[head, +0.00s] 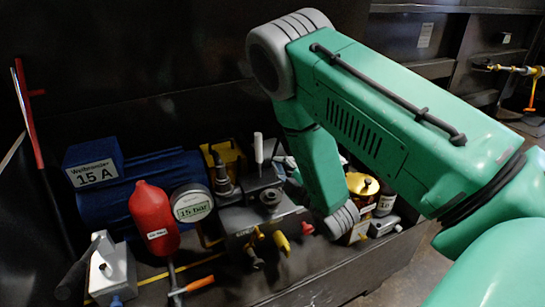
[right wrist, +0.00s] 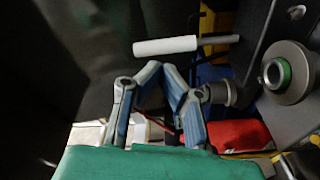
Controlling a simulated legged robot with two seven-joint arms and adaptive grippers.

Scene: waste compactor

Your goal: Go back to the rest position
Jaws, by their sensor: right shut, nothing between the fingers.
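My right arm (head: 400,120) comes in from the right in the head view, bends at a grey joint at the top and reaches down over the machine. My right gripper (right wrist: 162,72) shows in the right wrist view with its two fingertips together and nothing between them. It is just below a white-handled lever (right wrist: 165,46) in that picture, with a visible gap. The same lever (head: 259,148) stands upright in the head view, left of my forearm. In the head view my forearm and wrist largely hide the gripper. My left gripper is not in view.
A metal valve block (head: 265,215), a red bottle (head: 153,218), a round gauge (head: 192,206) and a blue cylinder (head: 105,205) crowd the dark bin. A white box with a black-handled lever (head: 112,270) is at lower left. Dark walls enclose the back and left.

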